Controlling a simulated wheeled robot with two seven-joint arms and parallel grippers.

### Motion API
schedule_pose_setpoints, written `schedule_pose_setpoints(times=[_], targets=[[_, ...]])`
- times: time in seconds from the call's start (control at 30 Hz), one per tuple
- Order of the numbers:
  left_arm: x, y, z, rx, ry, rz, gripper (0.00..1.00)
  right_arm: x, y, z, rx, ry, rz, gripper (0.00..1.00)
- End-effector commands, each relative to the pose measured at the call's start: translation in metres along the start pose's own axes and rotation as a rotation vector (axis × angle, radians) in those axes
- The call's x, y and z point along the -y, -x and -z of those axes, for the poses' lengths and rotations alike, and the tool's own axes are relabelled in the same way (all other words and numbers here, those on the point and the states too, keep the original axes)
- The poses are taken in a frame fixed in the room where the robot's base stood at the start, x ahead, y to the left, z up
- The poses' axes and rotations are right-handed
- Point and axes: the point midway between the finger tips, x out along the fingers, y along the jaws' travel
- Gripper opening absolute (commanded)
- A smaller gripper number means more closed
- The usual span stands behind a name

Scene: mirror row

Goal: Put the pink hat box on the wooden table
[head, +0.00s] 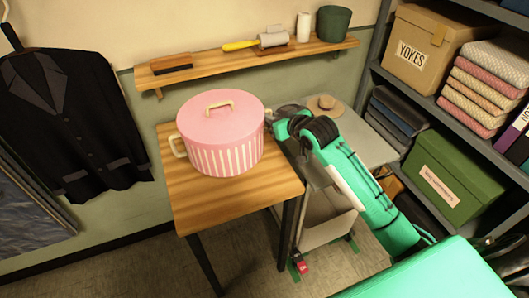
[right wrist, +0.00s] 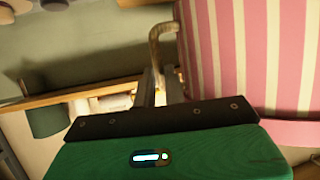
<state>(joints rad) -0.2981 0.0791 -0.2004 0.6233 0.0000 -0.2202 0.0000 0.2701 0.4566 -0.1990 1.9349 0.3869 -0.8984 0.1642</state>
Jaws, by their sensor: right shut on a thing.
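The pink hat box (head: 226,155) has a pink lid with a tan top handle, pink and white striped sides and a tan side handle on its left. It is upright over the wooden table (head: 245,200), inside its edges. I see no clear gap under it, but cannot tell surely whether it rests on the top. My right gripper (head: 270,115) is at the box's right side, shut on its side handle. In the right wrist view, the tan handle (right wrist: 155,45) meets the fingers beside the striped wall (right wrist: 255,50). My left gripper is not in view.
A wall shelf (head: 225,62) with a brush, a lint roller, a white cylinder and a dark green pot is behind. A grey cart (head: 365,140) with a small hat stands right of the table. A dark jacket (head: 70,125) hangs left. The table's front is clear.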

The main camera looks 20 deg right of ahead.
Motion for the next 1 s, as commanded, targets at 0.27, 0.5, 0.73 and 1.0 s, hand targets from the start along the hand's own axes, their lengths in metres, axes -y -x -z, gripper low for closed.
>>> schedule_pose_setpoints(times=[0.27, 0.5, 0.73, 1.0], targets=[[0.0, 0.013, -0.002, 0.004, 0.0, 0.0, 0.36, 0.001, -0.026, -0.061, -0.001, -0.003, 0.001, 0.0], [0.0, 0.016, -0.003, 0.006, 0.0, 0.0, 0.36, 0.0, -0.036, -0.085, -0.005, -0.001, 0.0, 0.0], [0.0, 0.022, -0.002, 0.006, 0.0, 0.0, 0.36, 0.001, -0.047, -0.113, -0.003, -0.003, 0.001, 0.0], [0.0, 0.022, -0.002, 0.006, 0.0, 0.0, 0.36, 0.001, -0.053, -0.126, -0.006, -0.001, 0.0, 0.0]])
